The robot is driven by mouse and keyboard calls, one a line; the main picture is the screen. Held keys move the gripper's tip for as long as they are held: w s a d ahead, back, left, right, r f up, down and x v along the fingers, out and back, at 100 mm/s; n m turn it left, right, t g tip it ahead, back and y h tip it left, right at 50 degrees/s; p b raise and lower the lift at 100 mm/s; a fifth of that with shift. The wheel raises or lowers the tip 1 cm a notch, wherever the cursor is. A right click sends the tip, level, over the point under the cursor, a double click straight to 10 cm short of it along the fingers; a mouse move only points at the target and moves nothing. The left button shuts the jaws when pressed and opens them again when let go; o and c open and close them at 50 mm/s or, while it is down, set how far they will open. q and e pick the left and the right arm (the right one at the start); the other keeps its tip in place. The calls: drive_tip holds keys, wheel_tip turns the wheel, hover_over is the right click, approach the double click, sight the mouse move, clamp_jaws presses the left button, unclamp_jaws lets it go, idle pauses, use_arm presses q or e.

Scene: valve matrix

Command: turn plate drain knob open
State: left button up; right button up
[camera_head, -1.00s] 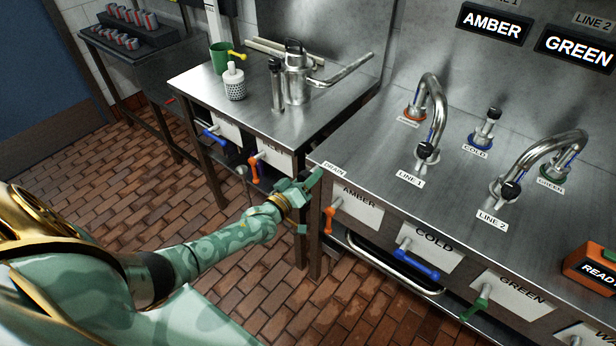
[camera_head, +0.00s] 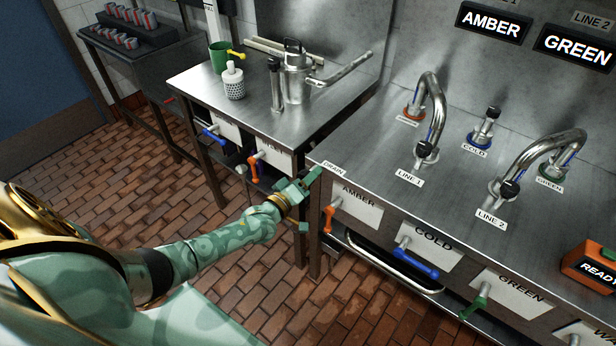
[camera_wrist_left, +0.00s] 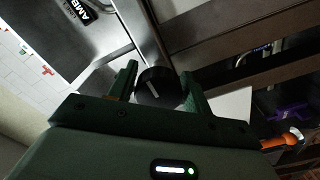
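The plate drain knob (camera_wrist_left: 160,88) is a round black knob with a pale pointer line, seen in the left wrist view. In the head view it is hidden behind my left gripper, below the DRAIN label (camera_head: 334,168) at the counter's front left corner. My left gripper (camera_head: 309,201) is there with its fingers spread wide. In the left wrist view, its fingers stand on either side of the knob, which fills most of the gap; whether they touch it I cannot tell. My right gripper is not in view.
Close to the right of my left gripper hangs the orange AMBER handle (camera_head: 328,219), then the blue COLD handle (camera_head: 418,264) and green GREEN handle (camera_head: 474,307). A rail (camera_head: 392,268) runs below. A side table (camera_head: 215,97) with a metal can (camera_head: 296,80) stands behind left.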

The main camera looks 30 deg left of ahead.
use_arm(q)
drive_tip(key=shift+o, duration=0.8)
drive_tip(key=shift+s, duration=0.3)
drive_tip(key=s+a+p, duration=0.1)
drive_tip(key=s+p, duration=0.2)
drive_tip(key=s, duration=1.2)
drive_tip(key=shift+s+a, duration=0.15)
drive_tip(key=shift+s, duration=0.2)
